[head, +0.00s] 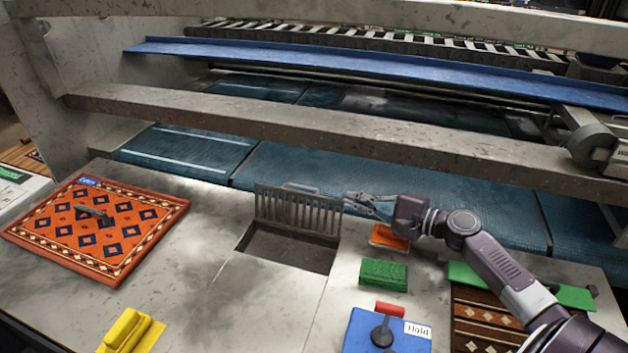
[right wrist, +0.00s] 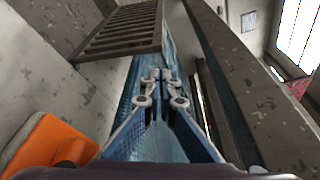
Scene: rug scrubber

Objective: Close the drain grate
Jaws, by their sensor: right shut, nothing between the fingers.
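The drain grate (head: 298,211) is a grey slatted panel standing upright at the back edge of the dark drain opening (head: 287,250) in the metal table. In the right wrist view the grate (right wrist: 120,32) shows at the upper left, ahead of the fingers. My right gripper (head: 350,198) is shut and empty, and its fingertips are close to the grate's right edge in the head view. I cannot tell whether they touch it. The gripper also shows in the right wrist view (right wrist: 160,75). My left gripper is not in view.
An orange block (head: 388,237) and a green brush (head: 383,274) lie right of the drain. A patterned orange rug (head: 95,228) lies left, and a yellow object (head: 130,331) front left. A metal beam (head: 330,135) spans behind the table.

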